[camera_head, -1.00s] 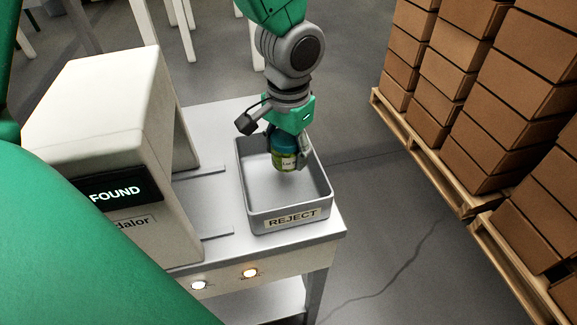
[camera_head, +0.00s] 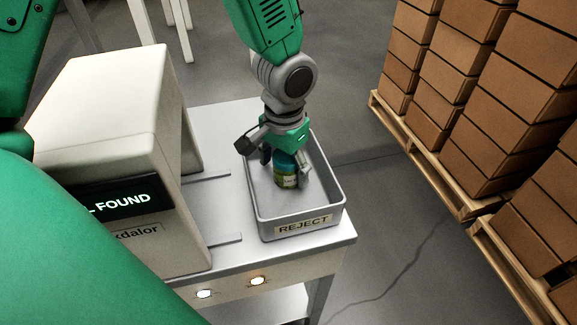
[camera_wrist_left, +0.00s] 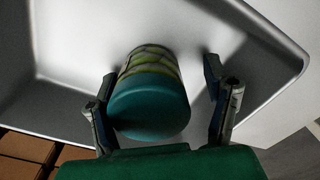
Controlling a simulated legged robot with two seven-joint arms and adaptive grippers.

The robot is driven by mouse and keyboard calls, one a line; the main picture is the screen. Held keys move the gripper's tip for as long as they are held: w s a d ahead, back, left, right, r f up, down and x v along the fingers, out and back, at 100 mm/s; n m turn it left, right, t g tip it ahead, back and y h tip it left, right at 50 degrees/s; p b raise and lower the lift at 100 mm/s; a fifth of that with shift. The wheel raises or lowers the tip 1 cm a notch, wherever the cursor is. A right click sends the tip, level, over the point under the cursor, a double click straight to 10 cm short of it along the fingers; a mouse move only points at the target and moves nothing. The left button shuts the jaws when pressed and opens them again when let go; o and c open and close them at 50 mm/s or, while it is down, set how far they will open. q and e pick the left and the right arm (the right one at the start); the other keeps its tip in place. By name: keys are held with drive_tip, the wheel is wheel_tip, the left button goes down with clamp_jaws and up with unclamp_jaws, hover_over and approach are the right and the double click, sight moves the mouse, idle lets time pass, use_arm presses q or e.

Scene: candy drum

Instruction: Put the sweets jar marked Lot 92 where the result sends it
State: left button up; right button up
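The sweets jar (camera_head: 286,176), with a teal lid and a yellow-green label, is inside the grey tray marked REJECT (camera_head: 262,226), seemingly on its floor. Its lot number is too small to read. My left gripper (camera_head: 285,168) reaches down into the tray around the jar. In the left wrist view the jar's lid (camera_wrist_left: 150,108) is between the two fingers (camera_wrist_left: 160,108). The right-hand finger stands clear of the jar with a visible gap, and the left-hand one is close to the lid's edge. My right gripper is not in view.
A cream machine (camera_head: 105,110) stands left of the tray; its partly hidden screen (camera_head: 120,204) ends in "FOUND". Two lit buttons (camera_head: 257,281) are on the table's (camera_head: 222,122) front. Stacked cartons (camera_head: 490,110) on pallets (camera_head: 425,160) stand at right, across open floor.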

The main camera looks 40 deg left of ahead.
sight(286, 155)
use_arm(q)
drive_tip(key=shift+a, duration=0.25)
drive_tip(key=r, duration=0.2)
drive_tip(key=d+r+p, duration=0.1)
drive_tip(key=r, duration=0.3)
drive_tip(key=shift+w+d+r, duration=0.1)
drive_tip(key=shift+d+r, duration=0.15)
drive_tip(key=shift+r, duration=0.15)
drive_tip(key=r, duration=0.2)
drive_tip(key=r+p, duration=0.1)
drive_tip(key=r, duration=0.1)
drive_tip(key=shift+a+r, duration=0.1)
drive_tip(key=shift+a, duration=0.15)
drive_tip(key=shift+a+r, duration=0.2)
drive_tip(key=shift+r, duration=0.45)
drive_tip(key=shift+d, duration=0.4)
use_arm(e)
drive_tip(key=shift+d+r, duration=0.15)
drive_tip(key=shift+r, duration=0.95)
use_arm(q)
drive_tip(key=shift+a, duration=0.1)
